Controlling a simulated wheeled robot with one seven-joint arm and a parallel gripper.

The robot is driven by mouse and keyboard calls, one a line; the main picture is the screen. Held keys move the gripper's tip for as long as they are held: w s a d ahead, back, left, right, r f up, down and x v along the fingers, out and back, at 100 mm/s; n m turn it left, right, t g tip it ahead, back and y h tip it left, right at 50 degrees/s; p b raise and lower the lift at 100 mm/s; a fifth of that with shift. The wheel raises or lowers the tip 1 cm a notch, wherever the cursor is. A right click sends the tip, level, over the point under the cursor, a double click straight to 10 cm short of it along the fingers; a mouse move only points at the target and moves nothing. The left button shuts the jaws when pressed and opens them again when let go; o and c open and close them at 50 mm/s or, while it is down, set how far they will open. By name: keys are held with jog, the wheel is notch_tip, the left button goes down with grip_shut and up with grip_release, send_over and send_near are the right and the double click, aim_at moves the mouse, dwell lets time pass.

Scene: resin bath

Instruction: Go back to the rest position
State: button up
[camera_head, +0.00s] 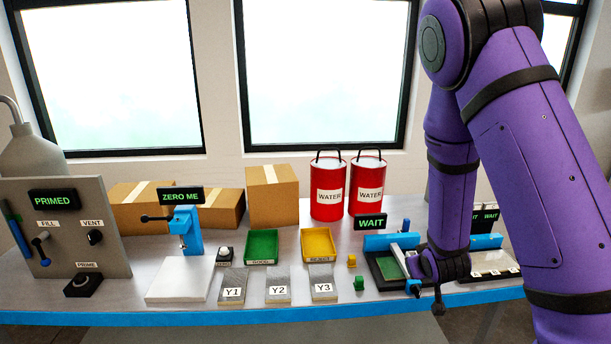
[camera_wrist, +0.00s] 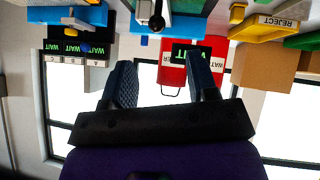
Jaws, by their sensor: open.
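My gripper (camera_wrist: 162,78) is open and empty in the wrist view, its two dark ribbed fingers apart with nothing between them. That view is upside down, with a red water can (camera_wrist: 180,75) behind the fingers. In the head view my purple arm comes down at the right, and its wrist end is beside the blue fixture (camera_head: 391,242) under a WAIT sign (camera_head: 370,222). The arm hides part of this fixture and of the second blue fixture (camera_head: 487,242) to its right. The fingers are not clear in the head view.
A grey panel (camera_head: 110,240) reading PRIMED stands at the left, near a blue ZERO ME stand (camera_head: 187,228). A green tray (camera_head: 262,246), a yellow tray (camera_head: 318,244), marked plates (camera_head: 278,288) and small blocks (camera_head: 359,284) fill the middle. Cardboard boxes (camera_head: 272,195) and red cans (camera_head: 327,190) stand behind.

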jog(key=s+a+r+m+g+y, duration=0.1)
jog(key=s+r, duration=0.4)
jog(key=r, duration=0.5)
jog(key=s+a+r+m+g+y, duration=0.15)
jog(key=s+r, duration=0.25)
jog(key=r, duration=0.6)
jog(key=s+a+r+g, duration=0.1)
jog(key=s+r, duration=0.4)
jog(key=s, duration=0.5)
jog(key=s+a+r+n, duration=0.1)
jog(key=s+r, duration=0.5)
jog(key=s, duration=0.4)
jog(key=shift+r+g, duration=0.25)
jog(key=shift+g, duration=0.1)
